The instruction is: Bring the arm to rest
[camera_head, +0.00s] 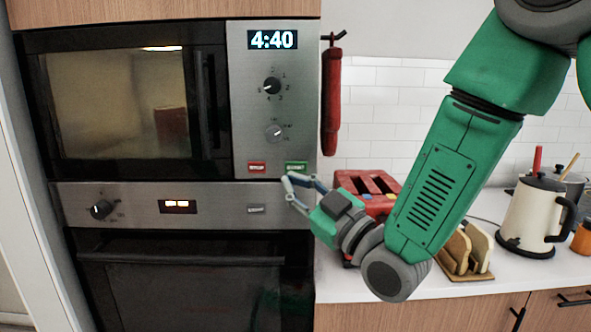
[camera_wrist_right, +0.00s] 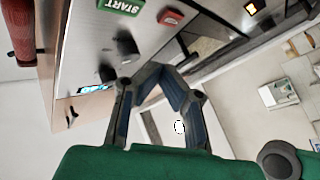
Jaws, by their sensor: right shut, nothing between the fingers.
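My right arm (camera_head: 440,180), green and grey, comes in from the upper right in the head view. Its right gripper (camera_head: 288,187) is shut and empty, close to the green START button (camera_head: 296,167) on the microwave panel. I cannot tell whether it touches the panel. In the wrist view the gripper's fingers (camera_wrist_right: 160,72) meet at their tips, with the START button (camera_wrist_right: 122,5) and the red STOP button (camera_wrist_right: 171,17) beyond them. The microwave (camera_head: 125,100) is closed, and its display reads 4:40. My left gripper is not in view.
Below the microwave is an oven (camera_head: 180,280) with a long handle. On the counter (camera_head: 360,288) stand a red toaster (camera_head: 372,184), partly behind my arm, a rack with bread slices (camera_head: 466,250) and a white kettle (camera_head: 533,215). A red mitt (camera_head: 331,100) hangs from a hook.

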